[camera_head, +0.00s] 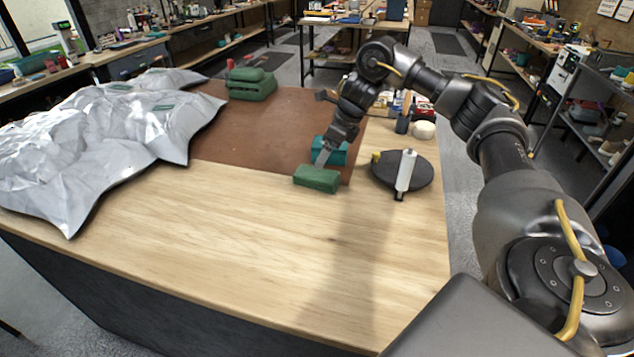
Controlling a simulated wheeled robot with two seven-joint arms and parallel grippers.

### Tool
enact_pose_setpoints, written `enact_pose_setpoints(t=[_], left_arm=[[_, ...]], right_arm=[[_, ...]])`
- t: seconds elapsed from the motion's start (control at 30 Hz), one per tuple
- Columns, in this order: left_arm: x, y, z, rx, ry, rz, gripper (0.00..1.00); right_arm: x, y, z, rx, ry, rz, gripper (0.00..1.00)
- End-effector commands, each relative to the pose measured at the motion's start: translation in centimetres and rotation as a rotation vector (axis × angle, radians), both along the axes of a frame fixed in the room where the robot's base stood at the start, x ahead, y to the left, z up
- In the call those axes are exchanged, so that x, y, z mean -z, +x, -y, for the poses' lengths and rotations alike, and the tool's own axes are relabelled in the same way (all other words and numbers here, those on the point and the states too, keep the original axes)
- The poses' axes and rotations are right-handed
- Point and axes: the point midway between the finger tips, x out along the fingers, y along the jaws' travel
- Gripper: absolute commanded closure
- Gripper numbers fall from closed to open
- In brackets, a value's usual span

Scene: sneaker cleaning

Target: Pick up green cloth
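A small dark-green block-like piece (317,179), which looks like a folded cloth, lies on the bare wood near the brown mat's front right corner. My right gripper (321,161) points down just behind and above it. Its fingers are small and partly overlap a teal item (333,151) behind them, so I cannot tell whether they are open or touching the green piece. A pile of folded green cloths (251,84) lies at the mat's far left. My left gripper is not in view.
A crumpled silver-white sheet (110,125) covers the table's left side. A brown mat (245,135) lies in the middle. A black round plate with a white tube-like item (405,172) is at right. Small containers (403,118) stand behind it. The front wood is clear.

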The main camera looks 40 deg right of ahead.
Motion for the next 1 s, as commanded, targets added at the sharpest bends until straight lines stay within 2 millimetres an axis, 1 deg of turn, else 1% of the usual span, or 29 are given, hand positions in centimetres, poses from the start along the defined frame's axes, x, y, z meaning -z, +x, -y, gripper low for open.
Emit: enact_pose_setpoints(t=[0.03, 0.2, 0.3, 0.47, 0.57, 0.7, 0.8, 0.9, 1.0], left_arm=[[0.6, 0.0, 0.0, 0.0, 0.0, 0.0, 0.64], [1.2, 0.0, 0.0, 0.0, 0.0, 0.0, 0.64], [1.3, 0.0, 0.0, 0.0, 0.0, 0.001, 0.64], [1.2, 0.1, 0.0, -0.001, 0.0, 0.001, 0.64], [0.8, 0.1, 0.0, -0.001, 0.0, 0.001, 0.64], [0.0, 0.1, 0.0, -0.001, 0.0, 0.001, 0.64], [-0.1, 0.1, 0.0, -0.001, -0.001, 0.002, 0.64], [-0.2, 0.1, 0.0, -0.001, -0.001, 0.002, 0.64], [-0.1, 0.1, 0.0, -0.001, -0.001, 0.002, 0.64]], right_arm=[[1.3, 0.2, -0.3, -0.002, 0.002, -0.004, 0.13], [3.4, 1.0, -0.7, -0.002, 0.002, -0.004, 0.13], [3.8, 1.2, -0.8, -0.002, 0.001, -0.002, 0.13], [4.0, 1.3, -0.8, -0.001, 0.0, -0.002, 0.13], [4.9, 1.4, -1.0, -0.002, 0.0, -0.005, 0.13], [6.9, 1.7, -1.3, 0.0, 0.0, -0.006, 0.13], [8.2, 2.2, -1.6, -0.001, 0.0, -0.005, 0.13], [8.7, 2.4, -1.7, -0.001, 0.001, -0.003, 0.13], [8.9, 2.5, -1.7, 0.0, 0.0, -0.001, 0.13]])
